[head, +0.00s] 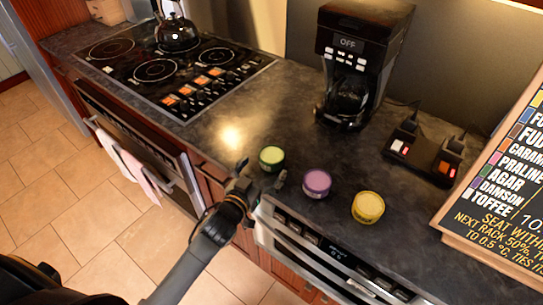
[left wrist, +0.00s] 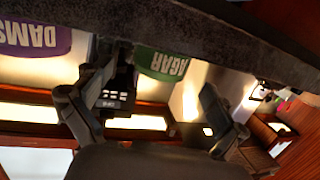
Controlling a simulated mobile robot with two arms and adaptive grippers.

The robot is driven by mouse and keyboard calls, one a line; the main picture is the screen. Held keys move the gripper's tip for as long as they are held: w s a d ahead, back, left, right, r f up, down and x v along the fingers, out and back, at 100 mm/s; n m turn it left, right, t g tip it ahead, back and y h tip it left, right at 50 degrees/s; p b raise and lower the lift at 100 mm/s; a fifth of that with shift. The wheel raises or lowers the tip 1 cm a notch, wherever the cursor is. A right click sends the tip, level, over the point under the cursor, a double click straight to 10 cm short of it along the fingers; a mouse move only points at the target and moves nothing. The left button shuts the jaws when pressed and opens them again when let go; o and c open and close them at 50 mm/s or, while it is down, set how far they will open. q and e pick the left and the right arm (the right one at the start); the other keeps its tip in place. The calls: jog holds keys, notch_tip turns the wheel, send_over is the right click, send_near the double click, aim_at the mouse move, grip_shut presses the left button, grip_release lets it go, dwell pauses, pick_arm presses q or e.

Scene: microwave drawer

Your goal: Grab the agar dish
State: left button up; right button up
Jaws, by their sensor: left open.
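The agar dish is a small round green tub (head: 271,158) near the counter's front edge. In the left wrist view, its green side (left wrist: 160,64) bears the upside-down word AGAR. My left gripper (head: 262,174) is open at the counter edge, just in front of the green dish. In the left wrist view, the dish shows between the two spread fingers, beyond their tips, and nothing is held. My right gripper is not in view.
A yellow dish (head: 368,207) is farther right. A coffee maker (head: 362,62), switch box (head: 425,153), menu board (head: 500,185) and stove with kettle (head: 177,32) surround clear counter.

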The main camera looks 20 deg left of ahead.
aim_at(272, 154)
pick_arm(q)
jog(key=x, duration=0.1)
jog(key=p+x, duration=0.1)
jog(key=x, duration=0.1)
jog(key=r+x, duration=0.1)
jog(key=shift+w+f+p, duration=0.1)
jog(key=shift+w+p, duration=0.3)
jog(key=shift+w, duration=0.05)
jog(key=shift+w+d+f, duration=0.1)
jog(key=shift+w+f, duration=0.05)
jog(key=shift+w, duration=0.2)
jog(key=shift+s, duration=0.1)
jog(key=c, duration=1.4)
jog(key=shift+c, duration=0.4)
